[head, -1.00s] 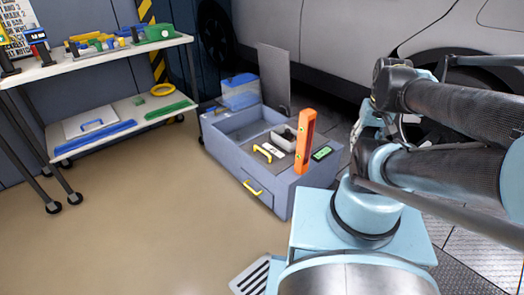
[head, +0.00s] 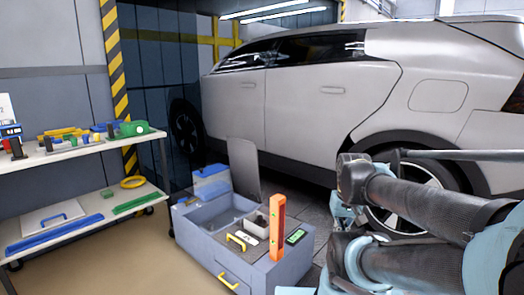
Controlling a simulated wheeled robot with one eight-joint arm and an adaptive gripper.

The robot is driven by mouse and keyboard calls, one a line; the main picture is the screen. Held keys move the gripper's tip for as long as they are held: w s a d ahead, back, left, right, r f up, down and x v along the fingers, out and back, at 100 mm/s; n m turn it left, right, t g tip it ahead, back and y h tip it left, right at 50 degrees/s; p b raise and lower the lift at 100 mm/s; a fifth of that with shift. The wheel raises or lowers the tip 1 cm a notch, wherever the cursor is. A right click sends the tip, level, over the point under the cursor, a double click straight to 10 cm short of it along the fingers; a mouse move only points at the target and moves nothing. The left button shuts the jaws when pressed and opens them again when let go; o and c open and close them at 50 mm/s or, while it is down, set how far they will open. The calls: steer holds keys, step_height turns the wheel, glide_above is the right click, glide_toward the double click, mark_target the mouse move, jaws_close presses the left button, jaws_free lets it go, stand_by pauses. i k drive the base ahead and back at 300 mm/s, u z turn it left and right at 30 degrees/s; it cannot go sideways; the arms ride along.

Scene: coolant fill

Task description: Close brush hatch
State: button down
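A grey-blue floor unit (head: 205,249) stands low in the middle of the head view. Its top has an open compartment (head: 217,214). A grey panel (head: 243,168) stands upright at the compartment's back edge and looks like a raised hatch lid. A yellow handle (head: 236,242) sits on the top, in front of the compartment. Another yellow handle (head: 228,281) is on the front face. No label is readable, so I cannot tell which part is named the brush hatch. My folded arm fills the lower right, and I cannot make out my gripper there.
An orange upright piece (head: 277,226) and a green-screened device (head: 296,237) are on the unit's top right. A two-tier cart (head: 84,147) stands left, a silver car (head: 330,90) behind. Tan floor (head: 110,262) is open at front left.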

mark_target(242, 154)
steer(key=z, duration=0.1)
steer(key=k, duration=0.25)
steer(key=u, duration=0.55)
steer(key=i, duration=1.2)
steer(key=z, duration=0.4)
